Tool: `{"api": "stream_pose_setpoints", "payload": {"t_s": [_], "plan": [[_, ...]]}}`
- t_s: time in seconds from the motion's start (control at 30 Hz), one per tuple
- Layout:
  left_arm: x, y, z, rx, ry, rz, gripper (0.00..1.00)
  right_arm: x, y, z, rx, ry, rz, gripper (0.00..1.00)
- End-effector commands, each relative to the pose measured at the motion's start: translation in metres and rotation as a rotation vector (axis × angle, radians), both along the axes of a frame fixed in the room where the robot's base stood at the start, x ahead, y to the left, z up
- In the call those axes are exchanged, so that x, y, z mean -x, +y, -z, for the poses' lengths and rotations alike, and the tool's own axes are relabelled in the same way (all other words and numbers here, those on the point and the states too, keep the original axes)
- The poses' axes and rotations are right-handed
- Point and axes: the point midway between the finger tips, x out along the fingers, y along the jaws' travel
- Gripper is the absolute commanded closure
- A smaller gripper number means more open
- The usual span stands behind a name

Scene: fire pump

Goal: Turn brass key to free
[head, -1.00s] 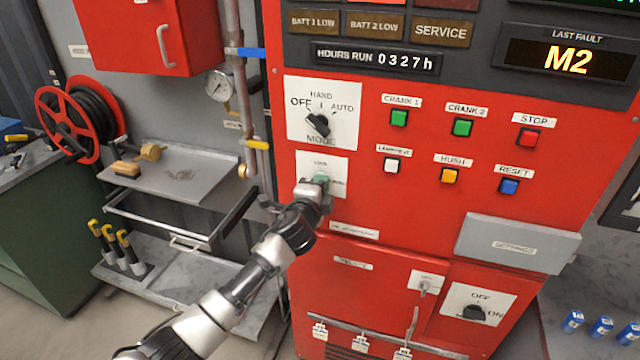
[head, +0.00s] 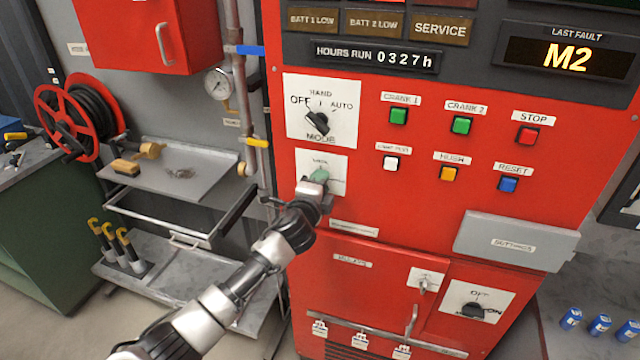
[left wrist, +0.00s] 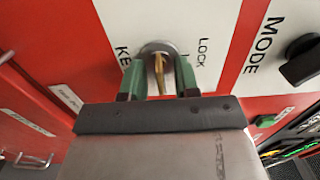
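The brass key (left wrist: 160,74) sits in a round metal lock (left wrist: 158,50) on a white plate marked LOCK, seen in the left wrist view. In the head view this white plate (head: 336,163) is on the red cabinet below the mode switch; the key itself is hidden there behind my gripper. My left gripper (left wrist: 158,80) has green fingertips, one on each side of the key, with a visible gap on both sides. It is open around the key. In the head view my left gripper (head: 319,176) is close against the plate. My right gripper is not in view.
The mode knob (head: 317,122) is just above the lock plate. Several coloured push buttons, including a white one (head: 391,163), are to the right. A grey settings cover (head: 515,242) sticks out lower right. A metal shelf (head: 205,178) stands left of the cabinet.

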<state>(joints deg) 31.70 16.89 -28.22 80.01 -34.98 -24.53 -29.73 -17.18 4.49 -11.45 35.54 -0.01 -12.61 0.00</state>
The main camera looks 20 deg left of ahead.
Motion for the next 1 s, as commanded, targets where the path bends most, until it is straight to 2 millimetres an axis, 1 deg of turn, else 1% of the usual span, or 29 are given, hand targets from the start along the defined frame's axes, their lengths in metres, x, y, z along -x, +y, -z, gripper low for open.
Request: {"api": "stream_pose_setpoints", "payload": {"t_s": [0.2,0.33,0.47,0.7,0.8,0.9,1.0], "plan": [[0.001,0.0,0.0,0.001,0.0,0.0,0.69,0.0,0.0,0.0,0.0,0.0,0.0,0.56],[0.011,0.001,0.001,0.0,-0.001,-0.001,0.69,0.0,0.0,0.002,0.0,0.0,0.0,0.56],[0.03,0.001,0.002,-0.001,0.0,0.002,0.69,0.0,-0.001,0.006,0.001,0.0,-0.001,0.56],[0.074,0.002,0.003,0.0,0.0,0.002,0.69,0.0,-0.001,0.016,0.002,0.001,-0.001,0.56],[0.089,0.003,0.002,0.0,0.0,0.001,0.69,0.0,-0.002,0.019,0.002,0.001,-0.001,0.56],[0.1,0.003,0.002,0.0,0.001,0.0,0.69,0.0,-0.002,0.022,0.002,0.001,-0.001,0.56],[0.106,0.004,0.001,-0.001,0.001,0.001,0.69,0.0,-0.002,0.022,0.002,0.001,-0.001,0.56]]}}
